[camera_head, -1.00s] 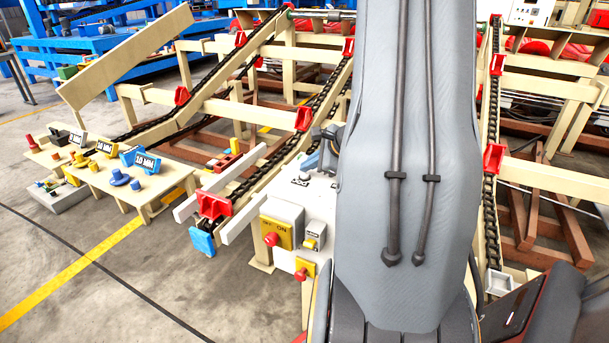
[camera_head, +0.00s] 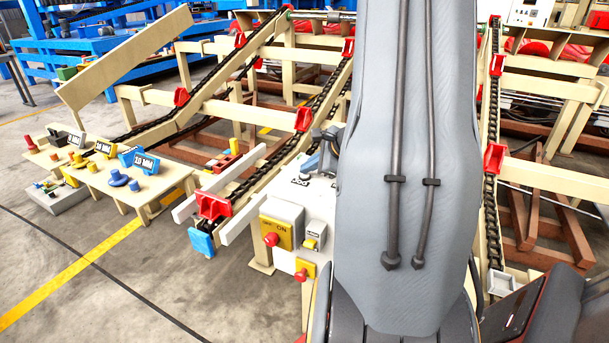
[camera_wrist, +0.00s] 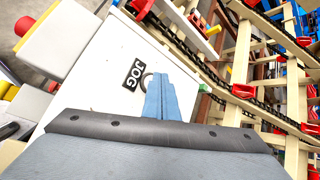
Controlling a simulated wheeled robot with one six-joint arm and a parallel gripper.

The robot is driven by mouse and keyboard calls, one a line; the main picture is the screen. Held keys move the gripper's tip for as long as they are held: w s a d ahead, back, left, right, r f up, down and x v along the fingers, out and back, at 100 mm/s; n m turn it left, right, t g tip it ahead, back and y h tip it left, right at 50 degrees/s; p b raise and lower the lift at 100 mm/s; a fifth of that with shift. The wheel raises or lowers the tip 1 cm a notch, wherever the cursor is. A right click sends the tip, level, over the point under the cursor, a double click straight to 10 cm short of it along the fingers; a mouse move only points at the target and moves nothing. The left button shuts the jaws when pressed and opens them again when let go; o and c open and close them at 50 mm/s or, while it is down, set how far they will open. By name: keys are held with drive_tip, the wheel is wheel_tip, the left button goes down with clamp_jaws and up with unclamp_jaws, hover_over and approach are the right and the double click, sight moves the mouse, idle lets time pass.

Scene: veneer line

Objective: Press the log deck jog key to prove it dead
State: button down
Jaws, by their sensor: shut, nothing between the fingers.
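The white panel top (camera_wrist: 95,75) of the log deck control fills the middle of the wrist view. It carries a black JOG label (camera_wrist: 134,75). Right of the label, a round pale rim (camera_wrist: 147,77) that looks like the jog key shows partly behind my fingertips. My gripper (camera_wrist: 158,78) is shut, its blue fingers together and empty, with tips over or at that key. I cannot tell whether they touch it. In the head view the panel (camera_head: 312,200) stands left of my arm, and the gripper (camera_head: 312,162) shows only in part beside the arm.
A yellow-faced switch box with a red button (camera_head: 271,239) hangs on the panel's front. Chain conveyors with red stops (camera_head: 304,119) run behind. A table with thickness signs (camera_head: 145,163) stands at left.

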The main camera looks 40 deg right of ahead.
sight(308, 178)
drive_tip(key=shift+r, duration=0.1)
drive_tip(key=shift+r+p, duration=0.45)
drive_tip(key=shift+r, duration=0.3)
wheel_tip(308, 178, up, 5)
drive_tip(key=p, duration=0.3)
idle(0.4)
idle(0.7)
drive_tip(key=a+n+g+y, duration=0.2)
drive_tip(key=a+n, duration=0.4)
drive_tip(key=a, duration=0.7)
drive_tip(key=s+a+n+g+h, duration=0.1)
drive_tip(key=s+a+n+g, duration=0.2)
drive_tip(key=s+a+n, duration=0.4)
drive_tip(key=s+a+f+n+g+h, duration=0.1)
drive_tip(key=s+a+n+g, duration=0.2)
drive_tip(key=s+a+n, duration=0.4)
drive_tip(key=a+n, duration=0.5)
drive_tip(key=n, duration=0.1)
drive_tip(key=shift+s+a+h, duration=0.3)
drive_tip(key=shift+s+a, duration=0.05)
drive_tip(key=shift+a, duration=0.05)
